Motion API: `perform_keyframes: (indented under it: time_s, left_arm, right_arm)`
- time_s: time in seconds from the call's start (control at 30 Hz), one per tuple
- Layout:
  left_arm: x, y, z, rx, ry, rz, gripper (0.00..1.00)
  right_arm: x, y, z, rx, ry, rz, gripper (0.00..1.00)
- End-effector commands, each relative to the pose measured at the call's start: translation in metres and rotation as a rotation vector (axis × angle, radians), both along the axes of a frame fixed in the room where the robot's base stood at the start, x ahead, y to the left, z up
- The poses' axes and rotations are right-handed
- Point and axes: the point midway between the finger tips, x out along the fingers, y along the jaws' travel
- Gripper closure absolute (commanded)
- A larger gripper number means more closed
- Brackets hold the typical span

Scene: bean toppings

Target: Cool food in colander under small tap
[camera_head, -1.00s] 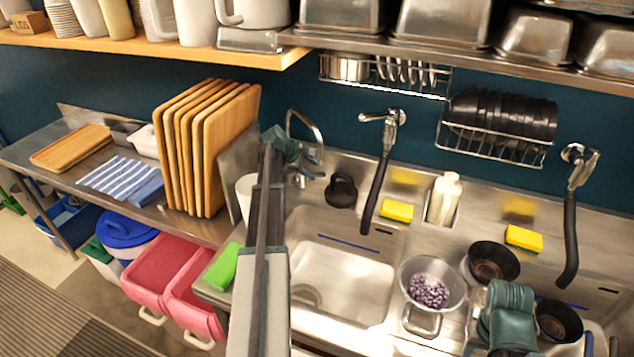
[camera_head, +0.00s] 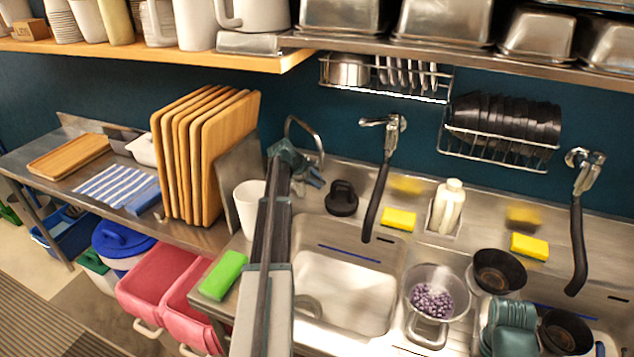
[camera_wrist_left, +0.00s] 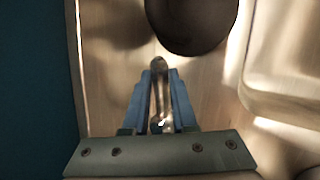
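The colander (camera_head: 457,300), a bowl-shaped vessel, holds speckled purple beans (camera_head: 431,300) and sits on the steel counter right of the sink (camera_head: 352,288). The small tap (camera_head: 316,134) has a thin curved spout at the back left of the sink. My left gripper (camera_head: 312,177) is at this tap, its lower part mostly hidden behind my arm. In the left wrist view, a slim metal lever (camera_wrist_left: 158,85) lies between the fingers of my left gripper (camera_wrist_left: 160,95), which look closed around it. My right gripper is not in view.
Two black-hosed taps (camera_head: 378,195) (camera_head: 578,245) hang from the wall. A black stopper-like object (camera_head: 342,198), yellow sponges (camera_head: 399,219), a soap bottle (camera_head: 449,205) and dark bowls (camera_head: 498,272) stand around. A white cup (camera_head: 247,207) and green sponge (camera_head: 224,275) are left of my arm.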

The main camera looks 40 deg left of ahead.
Motion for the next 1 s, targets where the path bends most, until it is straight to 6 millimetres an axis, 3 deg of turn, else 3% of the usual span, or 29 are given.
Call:
perform_keyframes:
  time_s: [0.07, 1.0]
  left_arm:
    - [-0.0002, 0.0002, 0.0000, 0.000, 0.000, 0.000, 1.00]
    - [-0.0004, 0.0003, -0.0001, 0.001, 0.000, 0.001, 1.00]
  right_arm:
    - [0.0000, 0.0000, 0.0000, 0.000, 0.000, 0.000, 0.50]
    - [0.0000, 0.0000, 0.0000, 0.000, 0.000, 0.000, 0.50]
